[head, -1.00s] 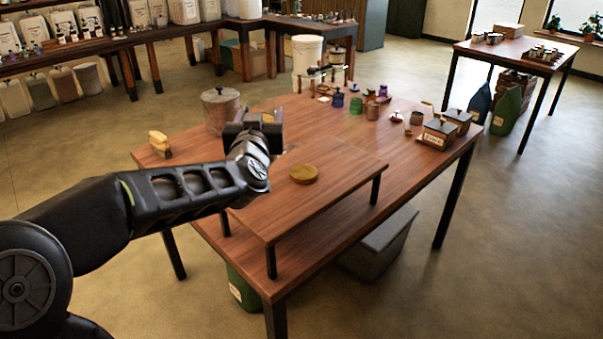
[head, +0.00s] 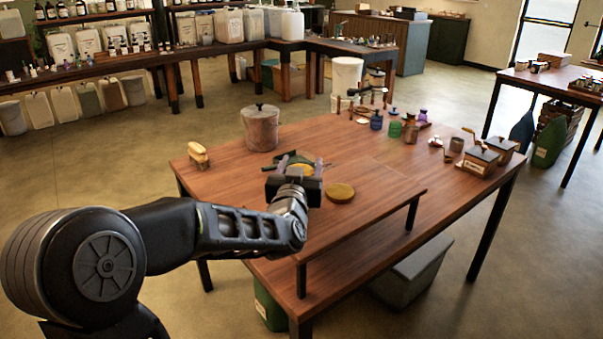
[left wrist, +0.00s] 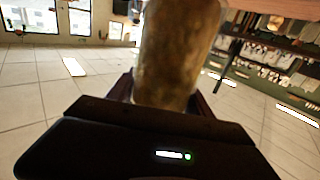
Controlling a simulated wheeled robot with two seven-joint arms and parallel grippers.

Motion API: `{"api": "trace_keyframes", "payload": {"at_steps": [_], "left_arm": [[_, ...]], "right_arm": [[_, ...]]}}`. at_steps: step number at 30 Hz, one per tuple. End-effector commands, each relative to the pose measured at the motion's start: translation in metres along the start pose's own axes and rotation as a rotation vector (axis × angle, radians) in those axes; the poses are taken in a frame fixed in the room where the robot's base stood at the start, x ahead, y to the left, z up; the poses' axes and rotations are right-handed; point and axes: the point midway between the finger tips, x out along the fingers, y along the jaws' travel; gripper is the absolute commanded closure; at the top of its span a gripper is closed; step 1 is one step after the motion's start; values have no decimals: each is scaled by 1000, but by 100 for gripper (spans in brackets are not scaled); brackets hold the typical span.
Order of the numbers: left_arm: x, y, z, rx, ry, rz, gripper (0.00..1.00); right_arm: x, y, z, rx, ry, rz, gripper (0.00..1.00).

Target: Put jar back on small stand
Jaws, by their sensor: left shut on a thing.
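My left gripper (head: 298,172) is shut on a jar (left wrist: 180,55), a cloudy yellow-brown cylinder between the fingers in the left wrist view. In the head view the gripper hides most of it, and only a yellowish patch (head: 302,169) shows between the fingers. The gripper is over the small wooden stand (head: 375,208), a low raised shelf on the table's near side. A round yellow-brown disc (head: 340,192) lies on the stand just right of the gripper. I cannot tell whether the jar touches the stand. My right gripper is not in view.
A lidded grey-brown pot (head: 262,130) and a yellowish brush-like thing (head: 198,155) stand behind and left. A dark green object (head: 283,161) lies partly hidden behind the gripper. Small jars (head: 394,129) and boxes (head: 478,162) crowd the table's far right. The stand's right part is clear.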

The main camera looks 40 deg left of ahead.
Motion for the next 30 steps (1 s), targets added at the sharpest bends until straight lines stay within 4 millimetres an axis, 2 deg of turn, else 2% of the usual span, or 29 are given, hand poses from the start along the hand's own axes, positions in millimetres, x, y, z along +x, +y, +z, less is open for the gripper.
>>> {"api": "trace_keyframes", "payload": {"at_steps": [3,16,17,24,30], "left_arm": [[0,0,14,1,1,0,100],[0,0,19,-1,3,0,100],[0,0,19,-1,-1,0,38],[0,0,19,-1,-1,0,19],[0,0,19,-1,-1,0,19]], "right_arm": [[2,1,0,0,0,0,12],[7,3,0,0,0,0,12],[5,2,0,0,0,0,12],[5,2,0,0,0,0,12],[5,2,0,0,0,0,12]]}}
